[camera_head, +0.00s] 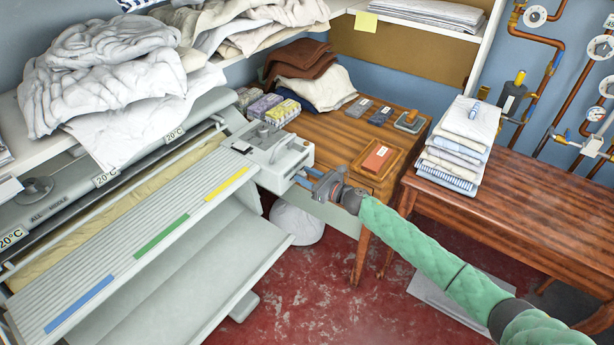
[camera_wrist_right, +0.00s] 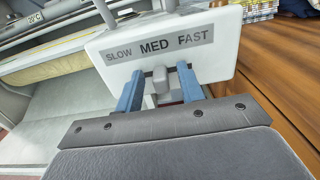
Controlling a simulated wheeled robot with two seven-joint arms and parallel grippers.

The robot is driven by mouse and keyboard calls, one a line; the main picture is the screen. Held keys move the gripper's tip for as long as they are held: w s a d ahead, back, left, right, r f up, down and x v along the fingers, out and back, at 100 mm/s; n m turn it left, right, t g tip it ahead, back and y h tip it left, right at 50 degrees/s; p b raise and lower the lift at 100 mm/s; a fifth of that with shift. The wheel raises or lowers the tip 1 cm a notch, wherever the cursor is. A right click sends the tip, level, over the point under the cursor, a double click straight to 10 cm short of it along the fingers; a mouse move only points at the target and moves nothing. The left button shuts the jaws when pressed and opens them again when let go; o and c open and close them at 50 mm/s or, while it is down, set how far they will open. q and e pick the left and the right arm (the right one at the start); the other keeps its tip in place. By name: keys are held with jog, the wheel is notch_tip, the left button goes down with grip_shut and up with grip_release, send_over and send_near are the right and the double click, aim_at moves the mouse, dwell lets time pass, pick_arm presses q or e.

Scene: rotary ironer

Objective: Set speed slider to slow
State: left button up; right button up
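The ironer's control box (camera_head: 290,158) stands at the right end of the machine. In the right wrist view its white end panel (camera_wrist_right: 225,55) carries a grey strip marked SLOW, MED and FAST (camera_wrist_right: 158,46). A small grey slider knob (camera_wrist_right: 160,80) sits below the strip, under MED. My right gripper (camera_head: 305,176) is at this end panel. In the wrist view its blue fingers (camera_wrist_right: 160,88) are apart, one on each side of the knob, with gaps showing between. The knob is not clear in the head view. My left gripper is out of view.
A wooden table (camera_head: 520,205) with folded linen (camera_head: 460,145) is farther right. Crumpled laundry (camera_head: 110,85) lies above the ironer. Red floor (camera_head: 330,300) is open in front.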

aim_at(291, 178)
jog(key=shift+c, duration=0.2)
grip_shut()
jog(key=s+a, duration=0.2)
jog(key=shift+s, duration=0.35)
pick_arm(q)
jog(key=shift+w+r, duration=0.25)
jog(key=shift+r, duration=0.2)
pick_arm(e)
jog(key=shift+o, duration=0.2)
grip_release()
jog(key=shift+s, duration=0.1)
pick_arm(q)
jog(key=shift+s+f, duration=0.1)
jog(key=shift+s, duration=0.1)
